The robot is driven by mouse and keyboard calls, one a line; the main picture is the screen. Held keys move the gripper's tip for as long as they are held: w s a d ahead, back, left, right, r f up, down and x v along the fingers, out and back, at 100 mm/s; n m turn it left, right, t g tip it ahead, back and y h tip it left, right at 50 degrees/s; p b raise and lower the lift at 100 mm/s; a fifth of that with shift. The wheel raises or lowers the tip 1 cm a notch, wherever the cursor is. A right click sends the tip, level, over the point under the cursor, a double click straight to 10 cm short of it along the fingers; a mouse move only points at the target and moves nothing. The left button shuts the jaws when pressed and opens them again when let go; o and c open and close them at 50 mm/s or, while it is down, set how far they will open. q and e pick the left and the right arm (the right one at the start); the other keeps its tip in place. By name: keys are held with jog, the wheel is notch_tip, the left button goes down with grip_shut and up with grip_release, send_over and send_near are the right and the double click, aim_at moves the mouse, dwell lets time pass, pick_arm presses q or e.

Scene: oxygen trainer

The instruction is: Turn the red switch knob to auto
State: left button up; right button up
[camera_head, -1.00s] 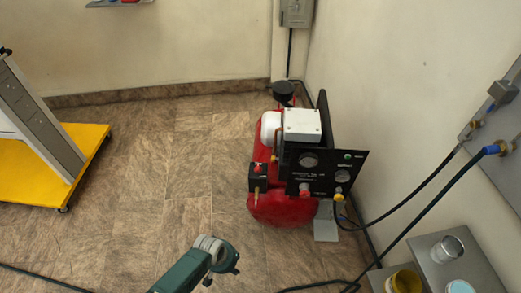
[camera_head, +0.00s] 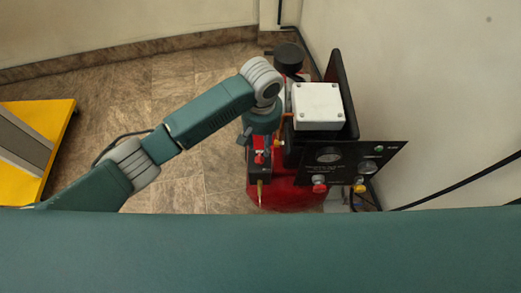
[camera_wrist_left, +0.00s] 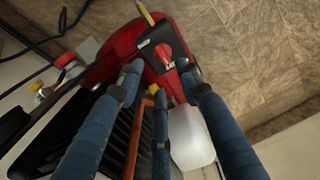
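The red switch knob (camera_head: 259,157) sits on a small black box (camera_head: 258,174) at the left side of the red compressor (camera_head: 288,196). In the left wrist view the knob (camera_wrist_left: 165,54) shows on the black box's face, just beyond the fingertips. My left gripper (camera_head: 256,142) hangs over the box from above in the head view. In the left wrist view its blue fingers (camera_wrist_left: 161,75) are spread, with nothing between them. Whether a fingertip touches the box or knob I cannot tell. My right gripper is not in view.
A white box (camera_head: 318,104) and a black gauge panel (camera_head: 340,172) with a red button stand right of the gripper. A black round filter (camera_head: 288,56) is behind. The wall is close on the right. Floor is clear on the left, before a yellow platform (camera_head: 60,112).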

aim_at(261, 157)
pick_arm(q)
notch_tip(261, 157, down, 4)
jog(key=shift+s+r, duration=0.1)
jog(key=shift+r, duration=0.1)
notch_tip(261, 157, down, 4)
jog(key=shift+r, duration=0.1)
jog(key=shift+f, duration=0.55)
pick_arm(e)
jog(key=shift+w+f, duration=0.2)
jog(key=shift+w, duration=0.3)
pick_arm(q)
jog(key=c, duration=0.7)
grip_shut()
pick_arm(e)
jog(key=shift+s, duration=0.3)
